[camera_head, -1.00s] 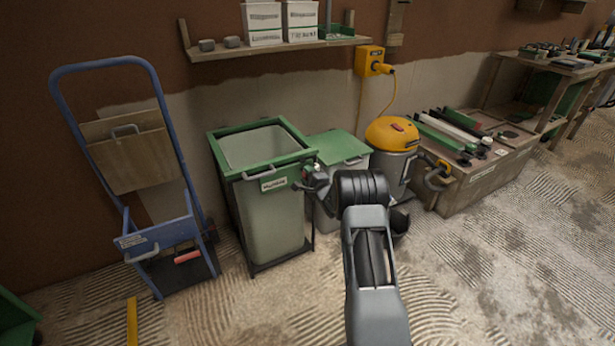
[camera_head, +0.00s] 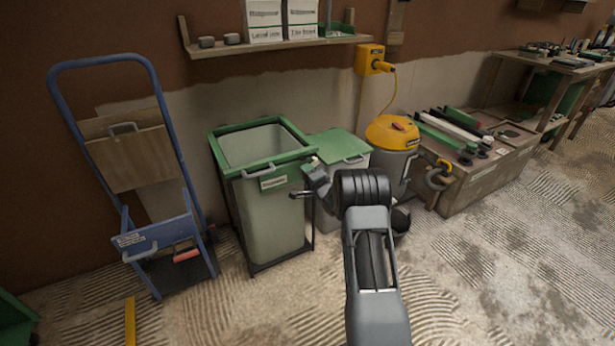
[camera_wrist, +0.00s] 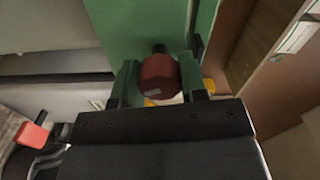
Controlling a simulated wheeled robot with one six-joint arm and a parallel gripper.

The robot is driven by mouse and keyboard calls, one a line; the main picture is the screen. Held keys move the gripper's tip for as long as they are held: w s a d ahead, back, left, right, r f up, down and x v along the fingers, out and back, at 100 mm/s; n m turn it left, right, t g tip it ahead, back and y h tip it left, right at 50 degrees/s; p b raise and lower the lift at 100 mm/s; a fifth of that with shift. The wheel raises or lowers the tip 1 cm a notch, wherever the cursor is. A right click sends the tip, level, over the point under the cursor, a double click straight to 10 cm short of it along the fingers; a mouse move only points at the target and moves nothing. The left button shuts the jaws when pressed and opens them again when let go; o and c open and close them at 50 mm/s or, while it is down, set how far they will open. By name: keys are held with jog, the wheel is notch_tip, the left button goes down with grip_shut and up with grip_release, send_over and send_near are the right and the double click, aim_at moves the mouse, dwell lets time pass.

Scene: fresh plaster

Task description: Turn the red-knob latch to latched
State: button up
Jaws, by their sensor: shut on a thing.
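The red knob (camera_wrist: 158,75) of the latch is between the two fingers of my gripper (camera_wrist: 160,84) in the wrist view, in front of a green panel (camera_wrist: 125,30). The gripper is shut on it. A dark stem shows just above the knob, and small yellow bits show below and to its right. The latch's marks and its angle cannot be read. In the head view my gripper (camera_head: 312,164) is at the right front of the tall green-rimmed bin (camera_head: 270,170), and the knob is too small or hidden to make out.
A grey bin with a green lid (camera_head: 338,145) stands behind my gripper. A yellow-topped vacuum (camera_head: 392,133) and a wooden crate (camera_head: 485,180) with tools stand to the right. A blue hand truck (camera_head: 160,236) stands left. The plaster-marked floor in front is mostly clear.

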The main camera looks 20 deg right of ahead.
jog(key=n+b, duration=0.3)
jog(key=n, duration=0.4)
jog(key=shift+f, duration=0.15)
jog(key=n+b, duration=0.2)
jog(key=n, duration=0.3)
jog(key=shift+n+b, duration=0.3)
jog(key=shift+n, duration=0.4)
jog(key=o, duration=0.9)
jog(key=shift+o, duration=0.2)
jog(key=s+d+p, duration=0.1)
jog(key=s+p, duration=0.3)
jog(key=s, duration=0.9)
jog(key=shift+s+d, duration=0.25)
jog(key=shift+s, duration=0.15)
